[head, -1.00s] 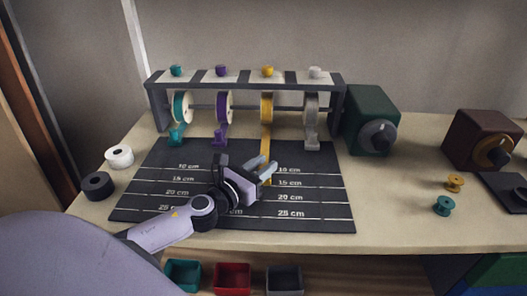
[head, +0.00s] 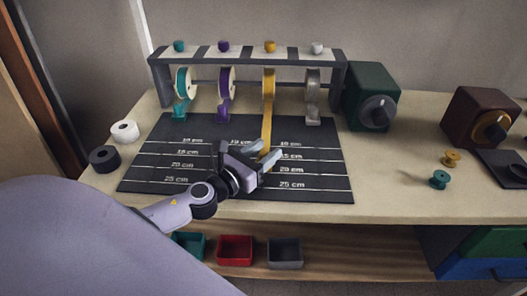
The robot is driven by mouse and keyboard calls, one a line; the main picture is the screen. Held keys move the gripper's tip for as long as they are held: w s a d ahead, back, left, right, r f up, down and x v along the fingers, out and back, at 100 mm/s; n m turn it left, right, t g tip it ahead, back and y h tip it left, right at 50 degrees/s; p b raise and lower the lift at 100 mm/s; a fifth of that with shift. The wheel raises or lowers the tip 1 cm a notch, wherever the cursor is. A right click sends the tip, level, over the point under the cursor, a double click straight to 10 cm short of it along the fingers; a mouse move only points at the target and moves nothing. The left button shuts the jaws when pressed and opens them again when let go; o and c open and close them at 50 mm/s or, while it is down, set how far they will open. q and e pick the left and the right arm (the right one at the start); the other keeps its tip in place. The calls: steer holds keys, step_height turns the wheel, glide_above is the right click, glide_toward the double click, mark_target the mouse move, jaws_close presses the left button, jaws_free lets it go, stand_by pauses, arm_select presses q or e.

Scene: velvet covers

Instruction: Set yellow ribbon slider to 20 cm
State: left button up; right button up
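The yellow ribbon (head: 267,118) hangs from its yellow spool (head: 269,84) and runs down onto the dark measuring mat (head: 325,140). Its lower end is near the 15 cm line, and the slider there is largely hidden by my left gripper. My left gripper (head: 264,153) is low over the mat at that end, its two pale fingers apart, one on either side of the ribbon's line. I cannot make out whether they touch the slider. The 20 cm line (head: 310,174) is nearer to me. My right gripper is not in view.
Teal (head: 183,84), purple (head: 226,84) and grey (head: 312,86) spools share the rack (head: 157,78). White (head: 124,131) and black (head: 104,159) rolls lie left. A green box with a knob (head: 371,90) and small spools stand right. The mat's right side is clear.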

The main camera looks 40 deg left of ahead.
mark_target(260, 156)
arm_select(q)
steer(key=s, duration=0.4)
steer(key=s+b, duration=0.1)
steer(key=s, duration=0.1)
steer(key=shift+a+f, duration=0.1)
steer(key=shift+a, duration=0.15)
steer(key=shift+s+a, duration=0.1)
steer(key=shift+s, duration=0.45)
